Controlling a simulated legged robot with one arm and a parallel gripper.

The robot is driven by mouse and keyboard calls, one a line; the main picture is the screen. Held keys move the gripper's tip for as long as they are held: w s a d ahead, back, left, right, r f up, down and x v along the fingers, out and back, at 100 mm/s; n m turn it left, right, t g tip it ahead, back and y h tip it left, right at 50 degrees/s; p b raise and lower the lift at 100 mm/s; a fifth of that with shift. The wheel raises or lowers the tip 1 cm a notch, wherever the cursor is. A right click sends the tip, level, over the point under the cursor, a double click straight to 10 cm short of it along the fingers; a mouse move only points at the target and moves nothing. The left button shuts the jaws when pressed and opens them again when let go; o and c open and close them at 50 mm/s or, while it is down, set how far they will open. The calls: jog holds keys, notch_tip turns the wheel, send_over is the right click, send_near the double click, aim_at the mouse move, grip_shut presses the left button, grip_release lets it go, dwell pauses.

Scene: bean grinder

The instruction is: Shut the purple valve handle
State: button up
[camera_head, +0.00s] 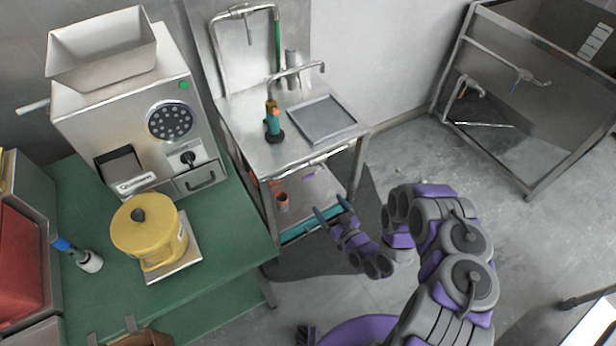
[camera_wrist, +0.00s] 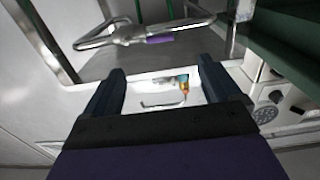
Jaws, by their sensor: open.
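The purple valve handle (camera_wrist: 160,39) lies along a metallic pipe in the wrist view, above the space between my fingers. In the head view a small purple piece, likely this handle (camera_head: 311,175), shows under the front edge of the steel sink table (camera_head: 262,163). My gripper (camera_head: 331,210) is in front of that table, with its fingers pointing towards it. In the wrist view my gripper (camera_wrist: 162,72) is open, with nothing between its fingers and apart from the handle. The far side of the handle is hidden.
The green table (camera_head: 100,290) at left holds the grinder (camera_head: 135,110) and a yellow pot (camera_head: 148,235). A torch-like bottle (camera_head: 272,122) and a tray (camera_head: 322,118) are on the sink table. A steel frame (camera_head: 520,95) stands at right. Floor between is clear.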

aim_at(308, 177)
jog(key=b+x, duration=0.1)
jog(key=x, duration=1.3)
jog(key=shift+w+a, duration=0.2)
jog(key=shift+w, duration=0.1)
jog(key=shift+c, duration=0.3)
jog(key=c, duration=1.4)
